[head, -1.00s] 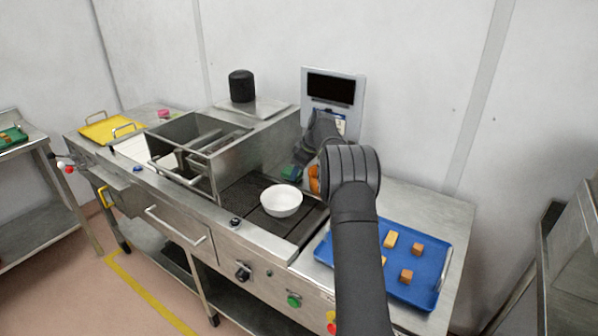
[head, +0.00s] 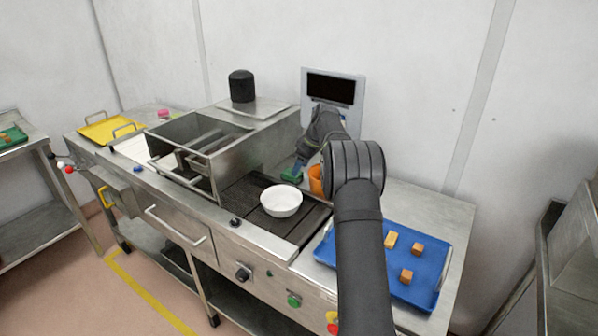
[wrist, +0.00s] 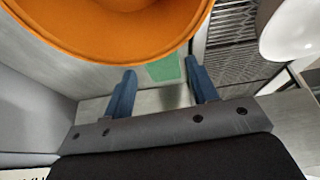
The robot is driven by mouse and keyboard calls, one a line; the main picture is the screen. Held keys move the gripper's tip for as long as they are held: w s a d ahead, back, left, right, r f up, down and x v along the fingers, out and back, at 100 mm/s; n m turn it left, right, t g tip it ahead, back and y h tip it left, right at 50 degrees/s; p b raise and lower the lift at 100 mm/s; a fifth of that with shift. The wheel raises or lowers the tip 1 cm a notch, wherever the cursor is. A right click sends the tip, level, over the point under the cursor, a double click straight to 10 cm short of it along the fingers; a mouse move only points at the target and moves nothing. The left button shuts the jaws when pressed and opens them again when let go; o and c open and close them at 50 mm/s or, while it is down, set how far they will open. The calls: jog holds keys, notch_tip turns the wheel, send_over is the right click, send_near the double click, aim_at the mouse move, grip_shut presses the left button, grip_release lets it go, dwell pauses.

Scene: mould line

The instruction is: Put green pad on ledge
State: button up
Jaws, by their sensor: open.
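The green pad (head: 291,176) lies on the steel surface behind the dark conveyor, beside the orange bowl (head: 316,181). In the wrist view the green pad (wrist: 163,68) shows between and beyond my blue fingertips, partly covered by the orange bowl's rim (wrist: 110,45). My gripper (head: 299,167) is open, with its fingers low over or beside the pad; I cannot tell whether they touch it. In the wrist view my gripper (wrist: 160,72) has a clear gap between its fingers. I cannot tell which surface is the ledge.
A white bowl (head: 281,201) stands on the dark conveyor (head: 246,199). A blue tray (head: 432,262) with several small blocks lies at the right. An open steel box (head: 228,163) stands left of the pad. A wall panel (head: 333,88) is behind my arm.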

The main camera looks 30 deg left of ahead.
jog(key=v, duration=0.9)
jog(key=x, duration=1.2)
jog(key=shift+f, duration=0.2)
notch_tip(320, 180, up, 3)
jog(key=shift+d+f, duration=0.1)
jog(key=shift+r, duration=0.7)
